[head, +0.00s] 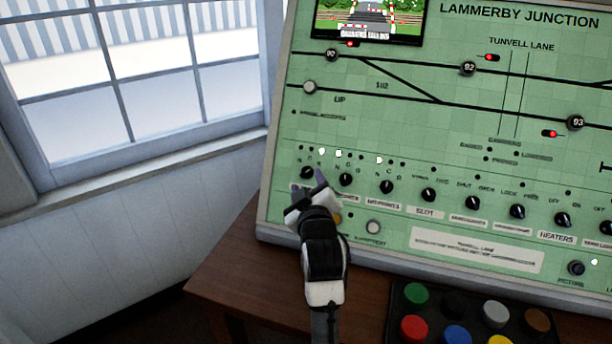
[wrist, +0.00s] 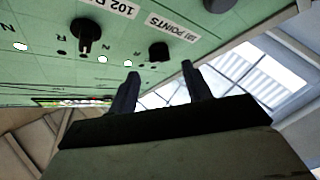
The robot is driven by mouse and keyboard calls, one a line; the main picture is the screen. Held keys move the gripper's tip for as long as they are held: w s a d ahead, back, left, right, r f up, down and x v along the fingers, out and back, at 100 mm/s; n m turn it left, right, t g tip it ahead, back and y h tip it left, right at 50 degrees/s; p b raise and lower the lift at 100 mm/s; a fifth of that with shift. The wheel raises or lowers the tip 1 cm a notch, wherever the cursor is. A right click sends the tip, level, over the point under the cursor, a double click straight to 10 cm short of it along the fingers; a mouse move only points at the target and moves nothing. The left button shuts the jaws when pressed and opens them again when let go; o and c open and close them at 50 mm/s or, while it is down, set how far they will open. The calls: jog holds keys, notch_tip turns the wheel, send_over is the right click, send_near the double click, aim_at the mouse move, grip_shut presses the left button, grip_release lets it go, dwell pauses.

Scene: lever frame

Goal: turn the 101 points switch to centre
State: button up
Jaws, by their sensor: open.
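The 101 points switch is a small black knob (head: 306,172) at the left end of the panel's knob row. In the wrist view the same knob (wrist: 158,50) stands beside its upside-down "101 POINTS" label (wrist: 172,28). Of its three lamps, the right-hand one in the head view (head: 321,151) is lit white. I cannot clearly tell which way its pointer faces. My gripper (head: 308,182) is just in front of this knob. In the wrist view my gripper (wrist: 160,70) has its fingers apart, either side of the knob's line, with nothing between them. Contact is not visible.
The 102 points knob (head: 345,180) is close on the right, with more knobs beyond it. A round white button (head: 373,227) is below. Coloured buttons on a black box (head: 455,312) stand on the wooden desk (head: 240,275). A window (head: 150,80) is at left.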

aim_at(305, 172)
jog(key=shift+w+a, duration=0.2)
jog(key=shift+w, duration=1.55)
jog(key=c, duration=1)
